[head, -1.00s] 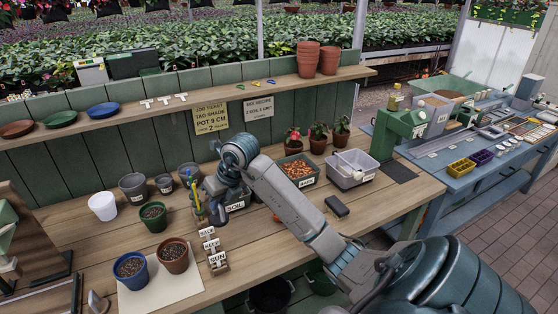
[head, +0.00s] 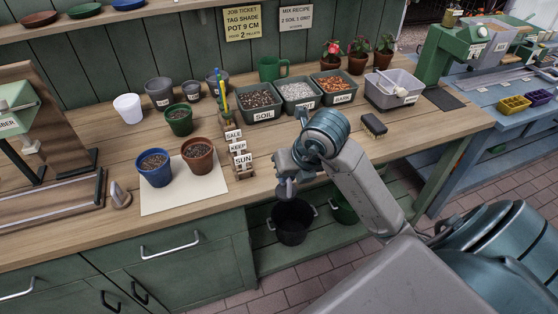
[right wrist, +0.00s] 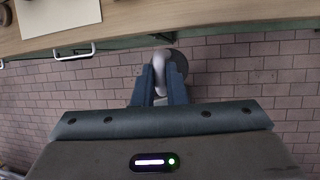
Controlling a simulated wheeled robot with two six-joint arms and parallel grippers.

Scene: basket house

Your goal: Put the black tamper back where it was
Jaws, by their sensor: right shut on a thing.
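My right gripper (head: 286,176) is shut on a small grey, rounded thing (head: 287,188), held just off the bench's front edge, above the black bucket. In the right wrist view the fingers (right wrist: 160,88) close on this grey thing (right wrist: 181,62), which has a pale curved part and a darker round part. I cannot tell surely whether it is the black tamper; it looks grey, not black. A grey knob-shaped thing (head: 121,194) stands on the bench at the left, beside the white sheet (head: 195,205). My left gripper is not in view.
The bench (head: 340,143) holds soil, grit and bark tubs (head: 260,113), a grey bin (head: 395,92), a dark brush (head: 373,126) and label blocks (head: 238,147). Blue (head: 155,170) and terracotta (head: 199,160) pots stand on the sheet. A black bucket (head: 291,222) is below.

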